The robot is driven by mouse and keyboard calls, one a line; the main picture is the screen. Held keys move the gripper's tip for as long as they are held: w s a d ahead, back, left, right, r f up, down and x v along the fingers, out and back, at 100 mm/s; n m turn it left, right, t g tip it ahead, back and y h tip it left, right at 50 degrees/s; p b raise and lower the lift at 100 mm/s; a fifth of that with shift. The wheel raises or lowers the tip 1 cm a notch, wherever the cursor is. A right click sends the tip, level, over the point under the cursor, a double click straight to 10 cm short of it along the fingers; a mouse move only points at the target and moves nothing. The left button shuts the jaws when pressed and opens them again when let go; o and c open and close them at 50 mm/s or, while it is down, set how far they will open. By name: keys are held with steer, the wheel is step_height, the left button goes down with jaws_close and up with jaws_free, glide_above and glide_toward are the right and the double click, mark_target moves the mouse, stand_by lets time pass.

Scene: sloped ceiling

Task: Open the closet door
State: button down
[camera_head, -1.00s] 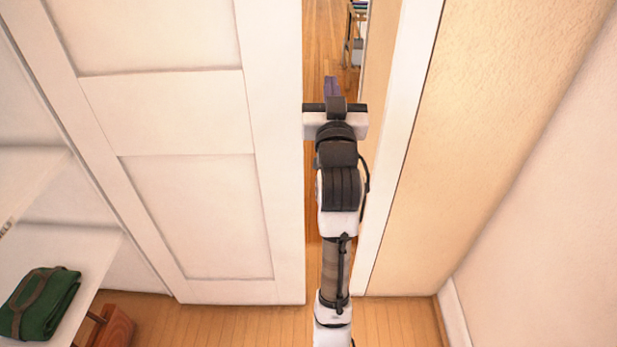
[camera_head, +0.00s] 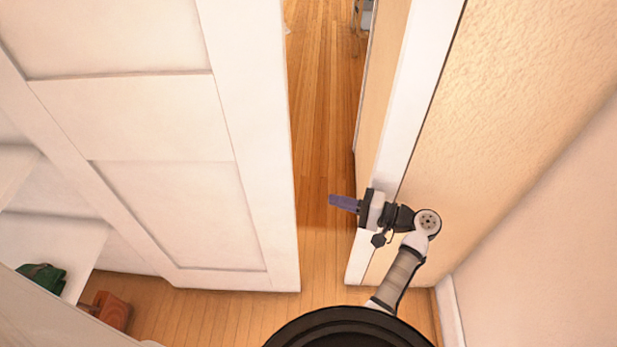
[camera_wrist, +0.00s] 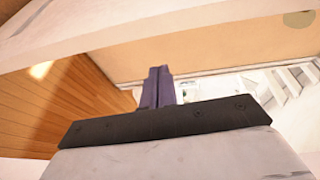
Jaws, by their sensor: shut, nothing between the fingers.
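The closet door (camera_head: 165,130) is a white panelled door filling the left of the head view. A gap with wooden floor shows between its right edge and the white door frame (camera_head: 408,95). My gripper (camera_head: 333,200) is at the frame side of this gap, its purple fingers pointing left toward the door edge but apart from it. In the wrist view, the fingers (camera_wrist: 157,88) are together with nothing between them. No handle shows on the visible part of the door.
A beige wall (camera_head: 510,130) stands close on the right behind my arm. White shelves (camera_head: 50,235) with a green folded item (camera_head: 42,277) are at the left. A reddish-brown object (camera_head: 110,310) lies on the floor. Wooden floor beyond the gap is clear.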

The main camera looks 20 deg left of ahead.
steer(key=a+p, duration=0.1)
steer(key=a, duration=0.8)
steer(key=shift+s+a+y+p, duration=0.25)
steer(key=shift+a+y+p, duration=0.05)
steer(key=shift+p, duration=0.05)
steer(key=shift+r, duration=0.1)
